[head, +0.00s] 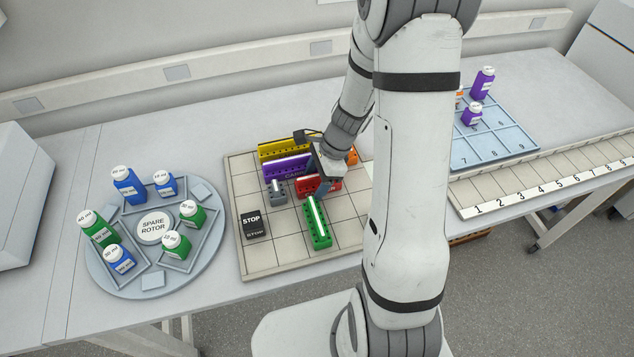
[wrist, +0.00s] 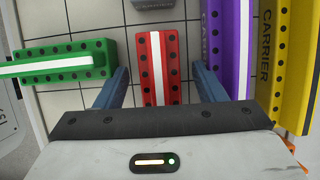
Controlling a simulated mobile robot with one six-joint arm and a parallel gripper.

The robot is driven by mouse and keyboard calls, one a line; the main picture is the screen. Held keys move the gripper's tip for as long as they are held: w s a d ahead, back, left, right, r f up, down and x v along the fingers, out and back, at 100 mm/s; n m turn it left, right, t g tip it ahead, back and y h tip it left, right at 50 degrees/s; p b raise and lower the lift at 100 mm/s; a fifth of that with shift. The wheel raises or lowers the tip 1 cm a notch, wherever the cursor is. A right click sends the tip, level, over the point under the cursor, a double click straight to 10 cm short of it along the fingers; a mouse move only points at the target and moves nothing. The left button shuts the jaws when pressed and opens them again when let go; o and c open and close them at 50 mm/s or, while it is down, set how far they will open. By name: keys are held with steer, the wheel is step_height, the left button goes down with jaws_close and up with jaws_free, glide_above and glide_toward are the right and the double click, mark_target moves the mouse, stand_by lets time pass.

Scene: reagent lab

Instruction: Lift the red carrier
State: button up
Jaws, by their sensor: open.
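The red carrier (head: 308,186) lies on the tiled board, partly hidden behind my gripper in the head view. In the wrist view the red carrier (wrist: 170,72) has a white stripe and rows of dark holes, and runs up from between my fingers. My gripper (wrist: 163,90) is open, with one blue finger on each side of the carrier and a visible gap on both sides. My gripper (head: 321,186) also shows in the head view, pointing down over the carrier. Nothing is held.
A green carrier (head: 318,225) lies in front of the red one; purple (head: 287,167) and yellow (head: 270,151) carriers lie behind. A grey block (head: 276,196) and a black STOP block (head: 254,225) sit at left. A spare rotor (head: 154,226) with bottles stands further left.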

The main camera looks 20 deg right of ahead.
steer(key=shift+f, duration=0.1)
steer(key=shift+c, duration=0.3)
steer(key=c, duration=1.1)
steer(key=shift+o, duration=0.2)
